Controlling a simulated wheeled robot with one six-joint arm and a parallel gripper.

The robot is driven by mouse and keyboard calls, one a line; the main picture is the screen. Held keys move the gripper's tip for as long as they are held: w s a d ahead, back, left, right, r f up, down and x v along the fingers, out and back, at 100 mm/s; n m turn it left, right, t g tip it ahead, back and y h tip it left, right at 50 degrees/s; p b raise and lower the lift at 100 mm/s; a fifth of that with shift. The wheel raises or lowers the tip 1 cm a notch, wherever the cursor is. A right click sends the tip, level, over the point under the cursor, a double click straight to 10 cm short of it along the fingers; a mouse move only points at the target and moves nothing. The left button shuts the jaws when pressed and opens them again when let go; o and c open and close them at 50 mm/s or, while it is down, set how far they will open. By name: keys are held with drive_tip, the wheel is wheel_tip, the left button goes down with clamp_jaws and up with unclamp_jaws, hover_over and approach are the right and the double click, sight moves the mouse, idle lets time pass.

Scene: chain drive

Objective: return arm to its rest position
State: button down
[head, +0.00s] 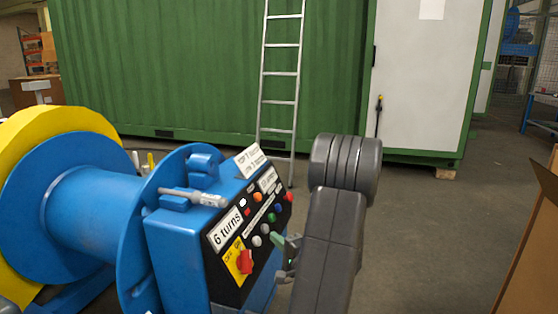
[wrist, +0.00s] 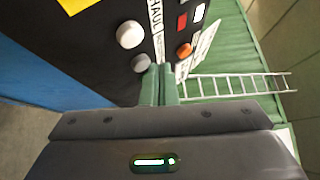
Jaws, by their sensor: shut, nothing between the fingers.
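My arm's dark grey links rise at the lower middle of the head view. My gripper (head: 291,243) shows partly behind them, in front of the control panel (head: 230,249) of the blue winch (head: 165,243). In the wrist view my gripper's two green fingers (wrist: 158,84) are together with nothing between them. Their tips lie over the panel's edge in the picture, near a grey button (wrist: 140,63) and a white button (wrist: 130,34). I cannot tell whether they touch the panel.
The winch's blue drum (head: 90,210) with a yellow rim fills the left. A green container (head: 160,70) with a ladder (head: 279,85) stands behind. A brown board (head: 530,250) stands at the right. Grey floor (head: 430,230) lies open between it and my arm.

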drive_tip(key=shift+f+b, duration=0.25)
drive_tip(key=shift+b, duration=0.15)
drive_tip(key=r+p, duration=0.1)
drive_tip(key=p, duration=0.3)
drive_tip(key=shift+d, duration=0.1)
drive_tip(key=shift+s+p, duration=0.1)
drive_tip(key=shift+p, duration=0.7)
